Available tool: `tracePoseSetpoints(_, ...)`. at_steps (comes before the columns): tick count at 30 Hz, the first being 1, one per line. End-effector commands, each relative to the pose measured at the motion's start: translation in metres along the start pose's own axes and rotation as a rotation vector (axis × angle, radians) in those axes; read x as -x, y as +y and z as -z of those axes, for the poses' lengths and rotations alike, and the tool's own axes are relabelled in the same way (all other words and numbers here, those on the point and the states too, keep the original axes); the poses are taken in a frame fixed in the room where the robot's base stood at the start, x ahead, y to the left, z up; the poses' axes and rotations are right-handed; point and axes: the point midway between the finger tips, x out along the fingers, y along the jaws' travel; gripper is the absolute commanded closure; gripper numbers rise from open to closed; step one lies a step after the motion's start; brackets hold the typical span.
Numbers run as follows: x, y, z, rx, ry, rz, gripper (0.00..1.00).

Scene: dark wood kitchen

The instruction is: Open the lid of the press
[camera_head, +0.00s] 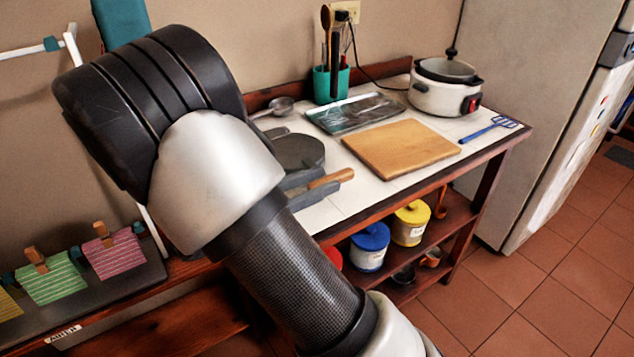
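The press (300,153) is a dark grey, rounded, flat appliance on the white table top, just right of my arm. A wooden handle (331,178) sticks out at its front right. Its lid appears to lie flat on the base. My arm hides the left part of the press. My arm's thick links cross the left and middle of the view, in front of the table. My gripper is not in view, so its distance from the press cannot be told.
A cutting board (400,148), a dark tray (355,113), a ladle (280,105), a utensil cup (331,84), a white cooker (446,88) and a blue spatula (490,128) share the table. Jars (370,247) stand on the shelf below. A fridge (545,110) stands right. Open tiled floor lies front right.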

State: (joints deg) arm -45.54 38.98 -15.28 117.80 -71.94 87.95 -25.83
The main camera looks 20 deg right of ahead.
Motion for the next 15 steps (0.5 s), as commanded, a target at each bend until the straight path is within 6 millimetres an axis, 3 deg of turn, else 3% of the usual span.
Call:
tracePoseSetpoints(1,0.0002,0.0,0.0,0.0,0.0,0.0,0.74)
tracePoseSetpoints(6,0.0003,0.0,0.0001,0.0,0.0,0.0,1.0)
tracePoseSetpoints(15,0.0004,0.0004,-0.0057,0.011,0.0,0.001,1.0)
